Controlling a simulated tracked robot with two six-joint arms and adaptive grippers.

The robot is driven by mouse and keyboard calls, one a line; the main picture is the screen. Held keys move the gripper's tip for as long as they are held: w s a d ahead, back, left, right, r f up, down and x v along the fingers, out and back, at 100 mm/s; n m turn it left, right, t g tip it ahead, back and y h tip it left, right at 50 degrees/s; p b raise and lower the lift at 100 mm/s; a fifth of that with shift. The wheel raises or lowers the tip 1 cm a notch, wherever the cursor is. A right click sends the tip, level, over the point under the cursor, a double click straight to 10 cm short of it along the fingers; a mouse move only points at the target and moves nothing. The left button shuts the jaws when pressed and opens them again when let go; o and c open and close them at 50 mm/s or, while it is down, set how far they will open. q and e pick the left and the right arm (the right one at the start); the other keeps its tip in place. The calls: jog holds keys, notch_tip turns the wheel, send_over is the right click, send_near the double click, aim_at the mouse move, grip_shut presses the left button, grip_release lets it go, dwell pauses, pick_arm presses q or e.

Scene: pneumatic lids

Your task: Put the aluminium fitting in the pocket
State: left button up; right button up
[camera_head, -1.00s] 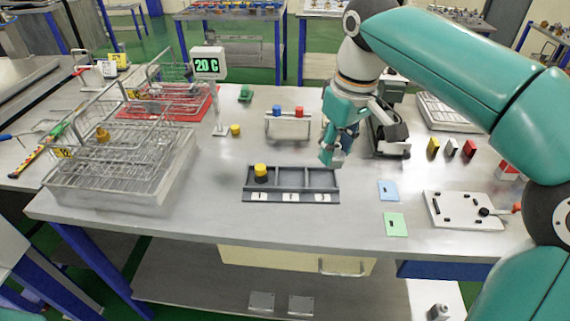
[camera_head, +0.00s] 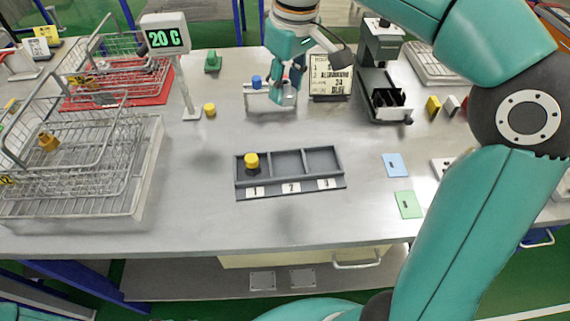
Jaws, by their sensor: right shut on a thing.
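My right gripper (camera_head: 287,97) is at the right end of a small grey stand (camera_head: 258,105). It is shut on a small fitting that its fingers mostly hide, so I cannot tell its colour. A blue-topped fitting (camera_head: 257,81) stands on the left of the stand. The three-pocket grey tray (camera_head: 241,182) lies in front, with labels 1, 2 and 3. A yellow-topped fitting (camera_head: 251,161) stands in pocket 1. Pockets 2 (camera_head: 287,162) and 3 (camera_head: 321,160) are empty. My left gripper is out of view.
A printed sign (camera_head: 331,75) stands right of the gripper, beside a dark machine (camera_head: 381,90). A temperature display (camera_head: 165,38) and wire baskets (camera_head: 75,150) are left. Blue (camera_head: 395,165) and green (camera_head: 408,204) cards lie right of the tray. Bench between stand and tray is clear.

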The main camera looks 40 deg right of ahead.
jog(key=shift+s+d, duration=0.1)
jog(key=shift+d, duration=0.1)
jog(key=shift+f, duration=0.35)
jog(key=b, duration=0.2)
send_over(286, 165)
jog(key=f, duration=1.4)
jog(key=shift+s+f, duration=0.15)
jog(key=shift+s, duration=0.1)
jog(key=shift+f, duration=2.55)
jog(key=shift+f, duration=0.1)
jog(key=o, duration=1.2)
